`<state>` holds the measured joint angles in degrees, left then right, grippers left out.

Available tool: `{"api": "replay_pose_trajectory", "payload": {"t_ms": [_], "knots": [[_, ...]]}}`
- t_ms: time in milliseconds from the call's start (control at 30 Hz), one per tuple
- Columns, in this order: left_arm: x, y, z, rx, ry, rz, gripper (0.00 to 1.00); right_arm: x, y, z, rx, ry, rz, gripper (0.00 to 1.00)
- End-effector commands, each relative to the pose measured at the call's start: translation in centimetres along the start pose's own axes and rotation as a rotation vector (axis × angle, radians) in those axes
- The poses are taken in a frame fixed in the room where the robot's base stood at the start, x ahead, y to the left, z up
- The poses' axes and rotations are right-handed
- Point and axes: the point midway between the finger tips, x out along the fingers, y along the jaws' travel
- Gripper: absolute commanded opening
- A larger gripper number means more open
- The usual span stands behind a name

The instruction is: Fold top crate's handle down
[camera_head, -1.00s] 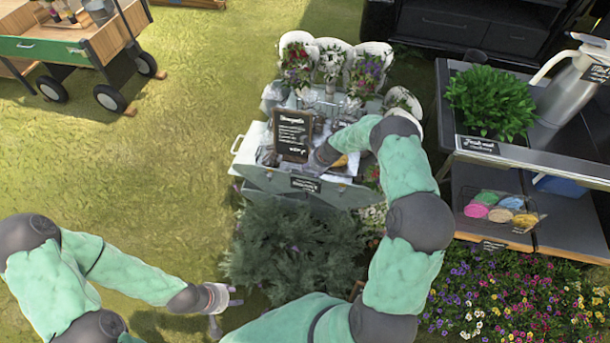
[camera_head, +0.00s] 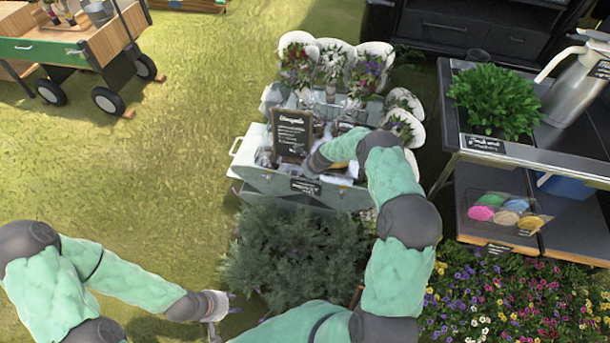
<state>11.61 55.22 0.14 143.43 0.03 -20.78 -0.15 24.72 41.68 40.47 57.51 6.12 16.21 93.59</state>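A grey-white crate (camera_head: 270,181) stands in the middle behind a dark green bush, with a pale handle (camera_head: 236,146) sticking out at its left end. A black chalkboard sign (camera_head: 292,136) stands on it. My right arm reaches over the crate's right part. My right gripper (camera_head: 312,166) is at the crate's top behind the front wall, and its fingers are too hidden to tell their state. My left gripper (camera_head: 222,303) is low at the left of the bush, well apart from the crate. Its fingers look spread and hold nothing visible.
White bouquets (camera_head: 330,62) stand behind the crate. A bush (camera_head: 290,255) fills the space in front. At right is a dark table (camera_head: 510,155) with a plant and metal jug, above colourful flowers. A wooden wagon (camera_head: 75,50) stands upper left. The grass at left is free.

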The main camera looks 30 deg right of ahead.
Motion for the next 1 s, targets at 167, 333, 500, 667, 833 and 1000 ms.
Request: {"api": "replay_pose_trajectory", "payload": {"t_ms": [167,333,500,667,833,1000], "knots": [[0.0,0.0,0.0,0.0,0.0,0.0,0.4,0.0,0.0,0.0,-0.001,0.0,0.0,0.0],[0.0,0.0,0.0,0.0,0.0,0.0,0.4,0.0,0.1,0.0,-0.005,0.0,-0.008,0.0],[-0.1,0.0,0.0,0.0,0.0,0.0,0.4,0.0,0.5,0.0,-0.021,0.001,-0.046,0.0],[-0.1,0.1,0.0,0.0,0.0,0.0,0.4,0.1,1.0,-0.1,-0.05,0.001,-0.114,0.0],[-0.1,0.1,0.0,0.0,0.0,0.0,0.4,0.2,1.7,-0.1,-0.093,0.001,-0.218,0.0],[-0.1,0.0,0.0,0.0,0.0,0.0,0.4,0.5,2.5,-0.2,-0.141,0.001,-0.331,0.0]]}}
